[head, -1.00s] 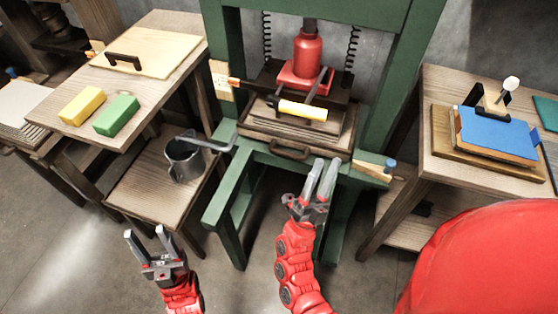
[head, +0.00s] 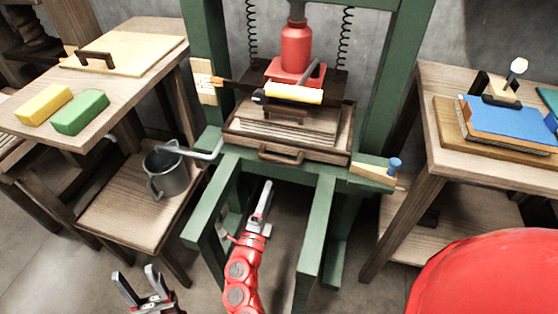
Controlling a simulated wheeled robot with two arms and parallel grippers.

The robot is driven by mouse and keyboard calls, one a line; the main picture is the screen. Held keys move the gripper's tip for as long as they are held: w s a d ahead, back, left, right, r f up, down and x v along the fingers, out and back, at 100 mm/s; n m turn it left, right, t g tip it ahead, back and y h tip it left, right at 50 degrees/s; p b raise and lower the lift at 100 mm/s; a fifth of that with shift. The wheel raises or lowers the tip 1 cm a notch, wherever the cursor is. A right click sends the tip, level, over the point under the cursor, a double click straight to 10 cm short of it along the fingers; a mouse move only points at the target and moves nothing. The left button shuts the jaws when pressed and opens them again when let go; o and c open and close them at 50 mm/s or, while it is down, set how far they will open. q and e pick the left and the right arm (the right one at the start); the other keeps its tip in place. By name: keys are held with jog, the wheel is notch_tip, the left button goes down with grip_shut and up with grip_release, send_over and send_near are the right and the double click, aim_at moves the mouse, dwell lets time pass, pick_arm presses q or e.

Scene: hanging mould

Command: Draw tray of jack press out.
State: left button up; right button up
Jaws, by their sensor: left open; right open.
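The jack press is a green frame (head: 372,95) with a red jack (head: 296,48) in its middle. Its wooden tray (head: 335,150) sits on the green crossbar, with a dark handle (head: 281,155) on its front face. A yellow-handled tool (head: 294,94) lies across above the tray. My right gripper (head: 264,197) is open and empty, below and in front of the tray handle, apart from it. Its fingers overlap in this view. My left gripper (head: 139,285) is open and empty at the bottom left, low over the floor, far from the tray.
A grey metal jug (head: 168,174) stands on a low shelf left of the press. The left table holds a yellow block (head: 43,104), a green block (head: 80,112) and a handled board (head: 130,52). A wooden wedge with a blue knob (head: 394,164) is at the press's right. The right table holds a blue-topped board (head: 510,120).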

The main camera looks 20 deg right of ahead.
aim_at(279, 160)
jog(key=x, duration=1.1)
jog(key=shift+w+d, duration=0.3)
grip_shut()
dwell(0.8)
